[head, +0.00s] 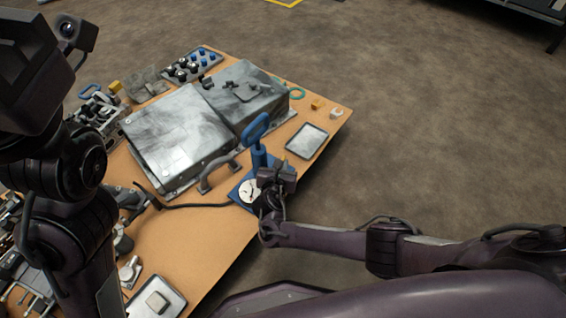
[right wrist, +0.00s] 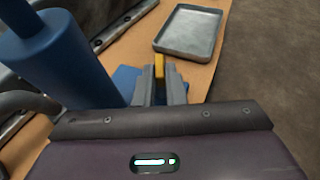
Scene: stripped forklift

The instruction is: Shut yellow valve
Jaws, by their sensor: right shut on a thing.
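The yellow valve (right wrist: 159,66) shows in the right wrist view as a small upright yellow piece between the grey fingertips of my right gripper (right wrist: 160,84). The gripper is shut on it. In the head view my right gripper (head: 276,178) is at the right side of the blue hand pump (head: 259,156) and hides the valve. The pump has a blue loop handle and a blue base plate, with a round white gauge (head: 250,190) in front. The blue pump cylinder (right wrist: 65,60) is left of the fingers in the wrist view. My left arm stands at the left; its fingers do not show.
A grey tray (head: 306,141) lies behind the pump near the table's right edge. Large grey metal cases (head: 180,135) fill the table's middle. A black hose (head: 195,205) runs left from the pump. Another tray (head: 155,302) is at the front. Open floor lies right.

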